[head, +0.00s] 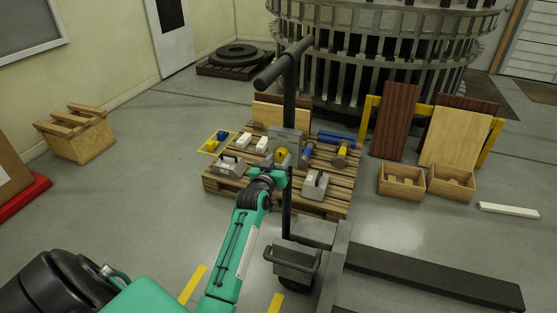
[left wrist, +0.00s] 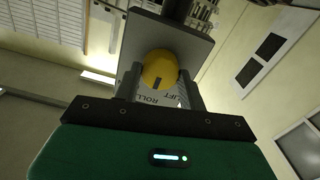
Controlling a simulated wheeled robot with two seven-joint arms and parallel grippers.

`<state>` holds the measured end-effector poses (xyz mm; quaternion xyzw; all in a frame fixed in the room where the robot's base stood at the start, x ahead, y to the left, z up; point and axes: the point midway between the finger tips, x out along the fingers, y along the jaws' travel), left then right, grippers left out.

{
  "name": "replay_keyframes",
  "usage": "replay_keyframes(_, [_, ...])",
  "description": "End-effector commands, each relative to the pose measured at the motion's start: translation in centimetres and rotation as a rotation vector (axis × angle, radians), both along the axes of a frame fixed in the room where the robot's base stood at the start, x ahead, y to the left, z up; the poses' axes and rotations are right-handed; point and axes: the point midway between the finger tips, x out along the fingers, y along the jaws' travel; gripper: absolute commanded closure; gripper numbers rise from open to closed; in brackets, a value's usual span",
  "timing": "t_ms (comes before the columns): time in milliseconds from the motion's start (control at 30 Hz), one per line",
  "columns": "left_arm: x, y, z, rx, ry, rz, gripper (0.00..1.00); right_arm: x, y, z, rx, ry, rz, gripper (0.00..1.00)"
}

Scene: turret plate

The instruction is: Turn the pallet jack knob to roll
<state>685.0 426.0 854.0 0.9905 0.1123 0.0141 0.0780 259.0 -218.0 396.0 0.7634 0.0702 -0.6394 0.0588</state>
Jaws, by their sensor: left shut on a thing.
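The yellow knob (head: 281,155) sits on the grey plate (head: 287,137) on the pallet jack's upright post. In the left wrist view the round knob (left wrist: 160,70) lies between the two fingers of my left gripper (left wrist: 160,88), which is shut on it. A dark mark on the knob points down toward the lettering; "ROLL" and "LIFT" show on the plate (left wrist: 188,45) below it. I cannot tell exactly which word the mark meets. In the head view my left gripper (head: 279,172) reaches the plate from below, its fingertips hard to make out. My right gripper is not in view.
The jack's black T-handle (head: 284,63) rises above the plate, with its forks (head: 435,277) at lower right. Behind is a wooden pallet (head: 335,195) with grey weights and blue and yellow parts. Wooden boxes (head: 401,184) stand at right. Floor at left is open.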

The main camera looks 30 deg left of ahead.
Motion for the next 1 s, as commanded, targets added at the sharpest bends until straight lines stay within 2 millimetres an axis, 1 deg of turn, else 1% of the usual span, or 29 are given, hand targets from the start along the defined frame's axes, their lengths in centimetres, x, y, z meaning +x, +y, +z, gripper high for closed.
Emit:
replay_keyframes(33, [0.0,0.0,0.1,0.000,-0.001,0.000,0.82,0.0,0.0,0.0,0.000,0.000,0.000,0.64])
replay_keyframes(67, [0.0,0.0,0.1,0.000,-0.001,0.000,0.57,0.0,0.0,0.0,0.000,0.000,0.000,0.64])
replay_keyframes(100, [0.0,0.0,0.1,0.000,-0.001,0.000,0.49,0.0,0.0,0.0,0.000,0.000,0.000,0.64])
replay_keyframes(167, [0.0,0.0,0.1,0.001,-0.001,0.000,0.37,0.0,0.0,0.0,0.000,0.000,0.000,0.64])
replay_keyframes(467, [-0.1,0.0,0.0,0.001,-0.001,0.000,0.37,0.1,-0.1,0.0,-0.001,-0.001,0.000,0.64])
replay_keyframes(567, [-0.6,-0.1,0.0,0.001,-0.001,0.000,0.37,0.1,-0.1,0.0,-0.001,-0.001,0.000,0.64])
replay_keyframes(667, [-1.8,-0.4,-0.1,0.001,0.000,0.000,0.37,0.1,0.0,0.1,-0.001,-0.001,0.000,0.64])
replay_keyframes(767, [-3.6,-0.8,-0.1,0.001,0.000,0.000,0.37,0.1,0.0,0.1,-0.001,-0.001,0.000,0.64])
replay_keyframes(1000, [-8.4,-1.9,-0.2,0.002,0.002,0.000,0.37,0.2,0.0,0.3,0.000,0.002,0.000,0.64])
